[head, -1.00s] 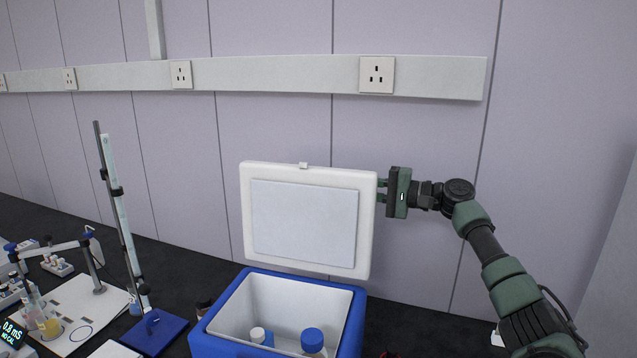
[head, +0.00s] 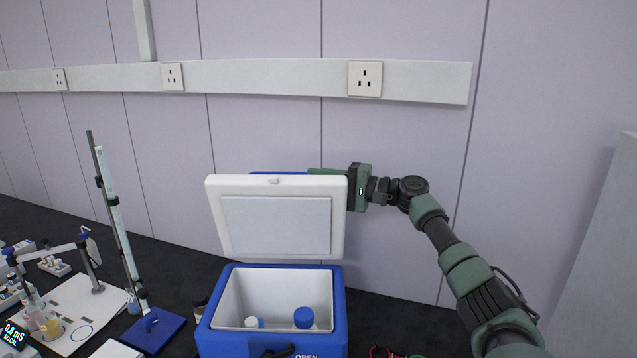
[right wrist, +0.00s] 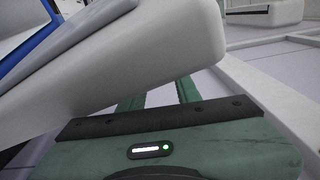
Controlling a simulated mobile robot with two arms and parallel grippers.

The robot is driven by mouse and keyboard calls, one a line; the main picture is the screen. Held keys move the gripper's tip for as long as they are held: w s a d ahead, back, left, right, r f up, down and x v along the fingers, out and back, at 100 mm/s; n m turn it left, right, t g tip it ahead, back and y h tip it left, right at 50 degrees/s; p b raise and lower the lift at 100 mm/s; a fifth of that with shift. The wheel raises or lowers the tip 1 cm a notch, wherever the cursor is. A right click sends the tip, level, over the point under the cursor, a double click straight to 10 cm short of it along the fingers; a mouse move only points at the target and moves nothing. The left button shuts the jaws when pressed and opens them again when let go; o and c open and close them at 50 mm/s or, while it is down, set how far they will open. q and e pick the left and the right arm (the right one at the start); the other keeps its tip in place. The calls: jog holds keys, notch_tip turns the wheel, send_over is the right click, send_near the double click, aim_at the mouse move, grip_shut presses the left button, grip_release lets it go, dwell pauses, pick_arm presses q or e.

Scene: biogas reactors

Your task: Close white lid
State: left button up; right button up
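The white lid (head: 338,215) of the blue cooler box (head: 338,315) stands raised at the box's back edge. It tilts forward over the open box, with a strip of blue outer side showing above its top edge. My right gripper (head: 325,171) is at the lid's upper right corner, with a green finger showing just above and behind the edge. In the right wrist view, the two fingers (right wrist: 160,95) are apart and run behind the lid (right wrist: 130,65); their tips are hidden. My left gripper is not in view.
Inside the box are a blue-capped bottle (head: 304,318) and a white-capped one (head: 251,323). A burette stand (head: 150,325) and white tray (head: 75,310) stand to the left. Wall sockets (head: 365,78) are behind. Dark bench right of the box is mostly clear.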

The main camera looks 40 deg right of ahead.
jog(key=shift+a+f, duration=0.15)
jog(key=shift+f, duration=0.1)
grip_shut()
jog(key=shift+a+f, duration=0.1)
jog(key=shift+f, duration=0.05)
dwell(0.7)
jog(key=c, duration=0.6)
grip_release()
jog(key=o, duration=0.8)
jog(key=shift+c, duration=0.2)
jog(key=b+v, duration=0.7)
jog(key=v, duration=0.1)
jog(key=shift+s+d+r, duration=0.2)
jog(key=shift+s+d, duration=0.05)
jog(key=shift+d, duration=0.1)
